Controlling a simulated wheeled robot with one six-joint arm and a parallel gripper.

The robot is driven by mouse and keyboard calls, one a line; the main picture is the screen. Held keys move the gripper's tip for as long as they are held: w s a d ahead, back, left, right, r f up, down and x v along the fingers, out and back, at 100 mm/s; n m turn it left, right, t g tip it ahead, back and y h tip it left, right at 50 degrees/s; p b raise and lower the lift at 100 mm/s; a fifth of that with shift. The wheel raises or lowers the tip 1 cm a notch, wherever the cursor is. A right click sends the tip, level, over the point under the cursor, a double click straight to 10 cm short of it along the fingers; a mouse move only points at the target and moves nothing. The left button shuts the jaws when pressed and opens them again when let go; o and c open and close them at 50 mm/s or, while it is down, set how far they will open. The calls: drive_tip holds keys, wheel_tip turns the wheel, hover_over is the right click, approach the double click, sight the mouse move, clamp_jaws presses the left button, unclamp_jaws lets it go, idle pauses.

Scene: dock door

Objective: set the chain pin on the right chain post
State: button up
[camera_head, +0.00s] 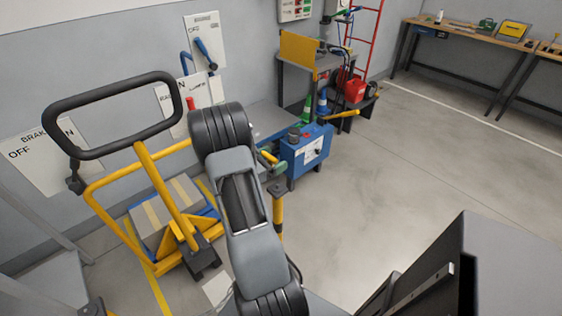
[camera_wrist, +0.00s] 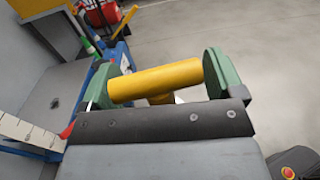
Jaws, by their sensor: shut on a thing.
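My gripper (camera_wrist: 160,72) has green fingers and is shut on a yellow bar, which I take to be the grip of the chain pin (camera_wrist: 155,81). The bar lies crosswise between the fingers in the wrist view. A short yellow part shows under its middle, and the rest is hidden behind the gripper. In the head view the pin (camera_head: 269,158) shows as a small yellow piece at the end of my arm. A yellow post with a dark top (camera_head: 277,188) stands just below it, partly behind my arm. I cannot tell whether the pin touches that post.
A blue box (camera_head: 306,153) stands close to the right of my gripper. A yellow-framed cart with a black handle (camera_head: 112,111) is at the left.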

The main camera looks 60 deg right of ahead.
drive_tip(key=shift+m+g+y, duration=0.4)
drive_tip(key=shift+m+g, duration=0.2)
drive_tip(key=shift+g, duration=0.2)
drive_tip(key=shift+s+d+f+b, duration=0.2)
drive_tip(key=shift+s+f+b, duration=0.2)
drive_tip(key=shift+f+b, duration=0.5)
drive_tip(key=shift+s+d+f+b, duration=0.15)
drive_tip(key=shift+s+f+b, duration=0.4)
drive_tip(key=shift+f, duration=0.6)
drive_tip(key=shift+s+d+f+b, duration=0.2)
drive_tip(key=shift+s+f+b, duration=0.05)
drive_tip(key=shift+f+b, duration=0.7)
drive_tip(key=shift+f+b, duration=0.35)
drive_tip(key=shift+f, duration=0.35)
drive_tip(key=o, duration=0.7)
drive_tip(key=shift+a, duration=0.1)
drive_tip(key=shift+p+v, duration=0.35)
drive_tip(key=shift+v, duration=5.15)
